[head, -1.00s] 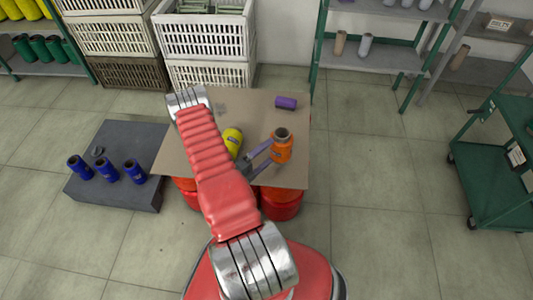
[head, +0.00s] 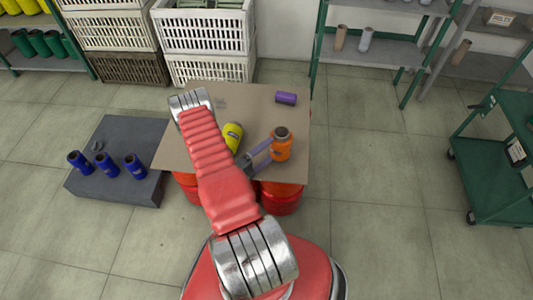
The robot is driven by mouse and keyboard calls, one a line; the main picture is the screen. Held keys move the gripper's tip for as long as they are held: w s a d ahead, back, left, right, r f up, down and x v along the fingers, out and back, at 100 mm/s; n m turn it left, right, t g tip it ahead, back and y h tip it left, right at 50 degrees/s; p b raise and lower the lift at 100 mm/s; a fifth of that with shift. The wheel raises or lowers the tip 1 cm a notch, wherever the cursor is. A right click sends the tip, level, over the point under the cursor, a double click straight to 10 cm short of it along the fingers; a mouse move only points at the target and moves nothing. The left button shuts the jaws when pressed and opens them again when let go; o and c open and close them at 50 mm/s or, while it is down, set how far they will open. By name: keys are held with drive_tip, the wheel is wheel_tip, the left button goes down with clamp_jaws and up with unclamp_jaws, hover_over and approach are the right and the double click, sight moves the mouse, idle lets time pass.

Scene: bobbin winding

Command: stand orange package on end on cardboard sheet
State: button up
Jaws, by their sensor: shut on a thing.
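The orange package (head: 281,148) is a spool with a dark open top, standing upright on the right part of the cardboard sheet (head: 240,98). My gripper (head: 266,152) reaches it from the left and is shut on it, with its purple-grey fingers at the package's side. The package's base seems to be on or very near the sheet; I cannot tell whether it touches. My red arm hides much of the sheet's left part.
A yellow package (head: 233,136) lies left of the gripper, and a purple one (head: 286,98) lies at the back right of the sheet. Red drums (head: 283,197) support the sheet. Blue packages (head: 107,164) stand on a grey platform (head: 115,190) at left.

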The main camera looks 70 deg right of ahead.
drive_tip(key=o, duration=1.5)
drive_tip(key=shift+v, duration=6.95)
